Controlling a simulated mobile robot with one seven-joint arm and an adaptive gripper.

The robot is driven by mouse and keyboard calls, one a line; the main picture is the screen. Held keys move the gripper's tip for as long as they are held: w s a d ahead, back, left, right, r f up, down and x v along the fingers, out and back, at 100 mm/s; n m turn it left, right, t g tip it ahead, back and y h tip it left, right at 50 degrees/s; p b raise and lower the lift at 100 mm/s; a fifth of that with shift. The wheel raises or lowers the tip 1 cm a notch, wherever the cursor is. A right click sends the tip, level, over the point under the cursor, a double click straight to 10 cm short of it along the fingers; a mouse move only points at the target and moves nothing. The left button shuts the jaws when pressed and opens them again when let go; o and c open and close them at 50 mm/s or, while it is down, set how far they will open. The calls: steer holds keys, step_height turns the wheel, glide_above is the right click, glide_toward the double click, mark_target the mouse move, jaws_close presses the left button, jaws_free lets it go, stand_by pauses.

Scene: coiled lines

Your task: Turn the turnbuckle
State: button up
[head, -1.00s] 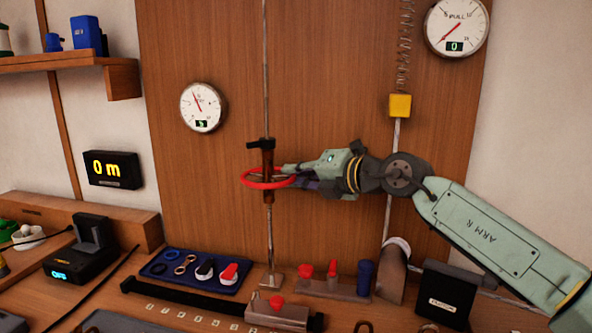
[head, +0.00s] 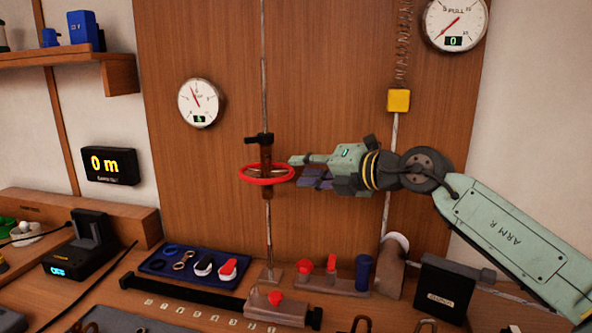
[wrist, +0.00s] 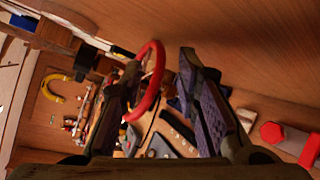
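The turnbuckle (head: 266,156) is a brown upright body with a dark cross-piece on top, set in a thin vertical rod in front of the wooden panel. A red ring (head: 246,179) circles its lower part. My gripper (head: 296,171) is just to the right of the ring, fingers pointing at it. The fingers are spread, one above the other, with nothing held. In the wrist view, the red ring (wrist: 153,72) shows between the open fingers, nearer the left one, which overlaps part of it. Whether that finger touches it, I cannot tell.
A round gauge (head: 200,103) hangs left of the rod, and a pull gauge (head: 455,24) is at upper right. A yellow block (head: 399,100) hangs from a spring right of the rod. The bench below holds a blue tray (head: 150,265) and a red-knobbed block (head: 262,304).

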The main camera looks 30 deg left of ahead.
steer(key=v, duration=0.8)
steer(key=shift+d, duration=0.35)
steer(key=shift+s, duration=0.15)
